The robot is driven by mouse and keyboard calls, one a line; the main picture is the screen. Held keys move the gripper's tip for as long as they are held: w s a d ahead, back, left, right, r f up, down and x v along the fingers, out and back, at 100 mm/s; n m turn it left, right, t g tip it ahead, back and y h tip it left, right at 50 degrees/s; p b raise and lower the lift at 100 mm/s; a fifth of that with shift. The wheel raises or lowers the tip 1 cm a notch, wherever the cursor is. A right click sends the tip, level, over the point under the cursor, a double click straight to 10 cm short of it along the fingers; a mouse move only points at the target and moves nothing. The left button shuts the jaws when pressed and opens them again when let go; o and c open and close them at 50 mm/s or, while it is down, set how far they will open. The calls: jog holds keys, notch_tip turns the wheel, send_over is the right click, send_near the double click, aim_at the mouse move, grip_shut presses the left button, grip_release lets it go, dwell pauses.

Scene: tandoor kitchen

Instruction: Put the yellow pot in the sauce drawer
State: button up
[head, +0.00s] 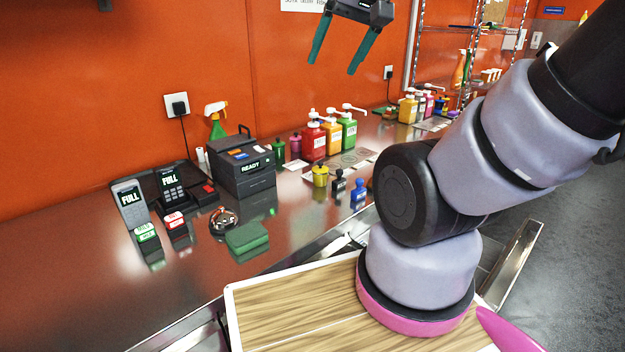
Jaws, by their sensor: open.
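A small yellow pot (320,175) stands upright on the steel counter, in front of the red, orange and green pump bottles. My gripper (335,66) is raised high above the counter at the top of the head view. Its two green fingers are apart with nothing between them, pointing down and clear of the pot. A metal drawer (512,262) appears pulled out from the counter front, mostly hidden behind my arm. I cannot tell whether it is the sauce drawer, and its inside hardly shows.
Beside the pot stand small black (339,186) and blue (358,190) stampers. Behind it are pump bottles (313,141) and a green pot (279,151). A dark label printer (242,166), card terminals (130,202) and a green pad (246,237) occupy the left. The near-left counter is bare.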

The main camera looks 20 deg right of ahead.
jog(key=w+d+f+n+g+h, duration=0.1)
jog(key=w+d+f+n+h, duration=0.15)
jog(key=w+n, duration=0.2)
jog(key=w+d+f+n+h, duration=0.1)
jog(key=w+d+f+n, duration=0.15)
jog(key=w+n, duration=0.2)
jog(key=n+g, duration=0.2)
jog(key=n, duration=2.4)
send_over(320, 169)
jog(key=s, duration=0.3)
notch_tip(320, 169, down, 26)
jog(key=f, duration=0.1)
jog(key=w+f, duration=0.1)
jog(key=f, duration=0.1)
jog(key=shift+w+a+f, duration=0.15)
jog(key=shift+w+a, duration=0.05)
jog(key=shift+x, duration=1.1)
jog(key=shift+w+f, duration=0.25)
jog(key=shift+f, duration=0.3)
jog(key=shift+x, duration=1.95)
